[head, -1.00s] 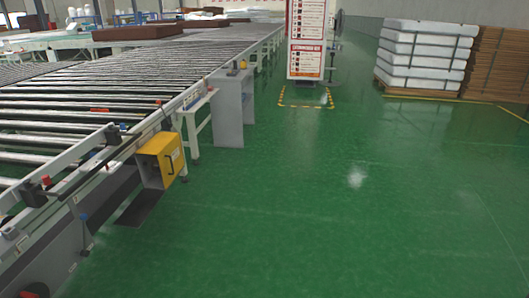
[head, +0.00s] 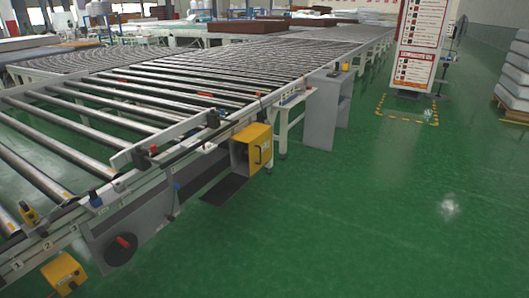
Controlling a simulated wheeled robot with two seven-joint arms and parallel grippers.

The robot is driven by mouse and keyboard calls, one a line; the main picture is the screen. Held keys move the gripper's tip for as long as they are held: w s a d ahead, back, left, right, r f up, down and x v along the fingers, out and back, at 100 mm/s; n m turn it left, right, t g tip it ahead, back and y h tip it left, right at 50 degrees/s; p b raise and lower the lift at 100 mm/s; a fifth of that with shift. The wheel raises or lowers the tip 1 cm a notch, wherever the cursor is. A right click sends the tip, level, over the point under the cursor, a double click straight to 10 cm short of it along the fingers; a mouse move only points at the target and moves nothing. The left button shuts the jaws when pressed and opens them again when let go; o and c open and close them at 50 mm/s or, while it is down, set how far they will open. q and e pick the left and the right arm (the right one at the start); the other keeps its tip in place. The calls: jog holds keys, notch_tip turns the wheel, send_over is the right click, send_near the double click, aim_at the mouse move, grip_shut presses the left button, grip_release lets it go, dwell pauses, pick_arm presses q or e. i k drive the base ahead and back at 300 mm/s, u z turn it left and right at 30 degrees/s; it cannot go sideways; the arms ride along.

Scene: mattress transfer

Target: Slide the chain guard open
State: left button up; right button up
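A roller conveyor (head: 185,85) with shiny metal rollers runs from the lower left to the back right. On its near side hangs a yellow box (head: 262,142) with a dark handle on its right face and an open-looking left side. A second yellow box (head: 63,275) sits low at the bottom left. Between them is a grey side panel (head: 140,222) with a round black part with a red handle (head: 122,248). I cannot tell which of these parts is the chain guard. Neither of my grippers is in view.
A grey cabinet (head: 325,115) stands against the conveyor's side, beyond the nearer boxes. A sign stand (head: 418,50) has yellow-black floor tape around it. Stacked white mattresses (head: 515,75) are at the right edge. The green floor (head: 350,225) in front is clear.

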aim_at(259, 136)
jog(key=z, duration=0.25)
jog(key=i, duration=0.7)
jog(key=z, duration=0.45)
jog(key=i, duration=2.35)
jog(key=u, duration=1.35)
jog(key=i, duration=1.2)
jog(key=u, duration=0.7)
